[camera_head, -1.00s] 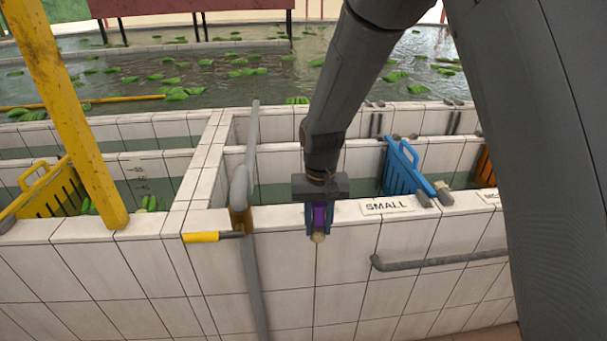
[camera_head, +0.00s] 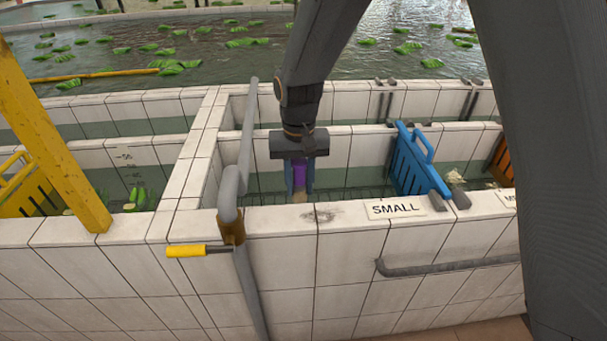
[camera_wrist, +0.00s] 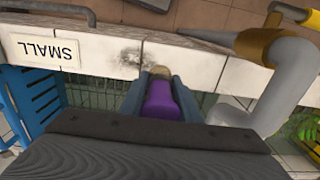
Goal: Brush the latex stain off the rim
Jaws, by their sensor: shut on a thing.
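My gripper (camera_head: 299,184) is shut on a purple-handled brush (camera_head: 300,175), with pale bristles at its lower end. The brush also shows between the fingers in the wrist view (camera_wrist: 160,103). A dark, smudged latex stain (camera_head: 322,215) lies on the white tiled rim (camera_head: 275,220), left of the SMALL label. In the wrist view the stain (camera_wrist: 128,57) is just beyond the brush tip, slightly to its left. The brush is over the tank's inner side, behind the rim in the head view. I cannot tell whether its bristles touch the rim.
A grey pipe (camera_head: 230,185) with a yellow-handled valve (camera_head: 186,250) stands left of my gripper. A blue slatted gate (camera_head: 412,165) stands to the right, near the SMALL label (camera_head: 394,208). A grey rail (camera_head: 440,267) runs along the front wall.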

